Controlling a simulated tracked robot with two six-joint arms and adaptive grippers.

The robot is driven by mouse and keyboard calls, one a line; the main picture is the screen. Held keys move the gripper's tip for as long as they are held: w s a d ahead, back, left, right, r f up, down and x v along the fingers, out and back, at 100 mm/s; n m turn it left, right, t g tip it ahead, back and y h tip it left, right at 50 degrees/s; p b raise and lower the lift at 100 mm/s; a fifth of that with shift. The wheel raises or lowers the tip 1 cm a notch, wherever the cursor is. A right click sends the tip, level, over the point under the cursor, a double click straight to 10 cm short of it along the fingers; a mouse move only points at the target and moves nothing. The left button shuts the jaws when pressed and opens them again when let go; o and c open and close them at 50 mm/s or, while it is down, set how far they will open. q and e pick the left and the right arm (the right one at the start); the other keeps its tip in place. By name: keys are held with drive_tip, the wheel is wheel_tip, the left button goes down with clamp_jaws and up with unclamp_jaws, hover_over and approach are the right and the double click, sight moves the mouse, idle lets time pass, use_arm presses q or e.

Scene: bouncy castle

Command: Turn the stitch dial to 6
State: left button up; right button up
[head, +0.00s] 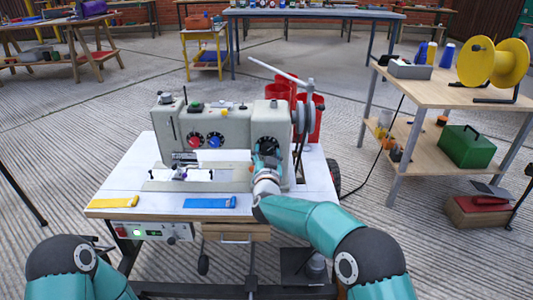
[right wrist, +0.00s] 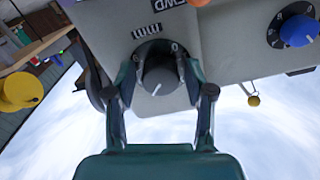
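The sewing machine (head: 222,126) stands on a white table. In the right wrist view the dial (right wrist: 161,77) is a dark grey knob on a black scale, below a label reading "mm". A "0" shows at its upper right, and its white pointer line points toward the bottom of that picture. The two fingers of my right gripper (right wrist: 162,78) flank the knob; whether they touch it is unclear. The other scale numbers are hidden or unreadable. My left gripper is out of view.
Red (head: 196,141) and blue (head: 215,140) knobs sit left on the machine; the blue one also shows in the right wrist view (right wrist: 299,31). A yellow strip (head: 113,203) and a blue strip (head: 210,203) lie at the table's front. A wooden shelf table (head: 455,90) stands right.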

drive_tip(key=shift+o, duration=0.2)
drive_tip(key=shift+r, duration=0.2)
drive_tip(key=shift+s, duration=0.25)
drive_tip(key=s, duration=1.1)
drive_tip(key=shift+s, duration=0.2)
drive_tip(key=shift+f, duration=0.1)
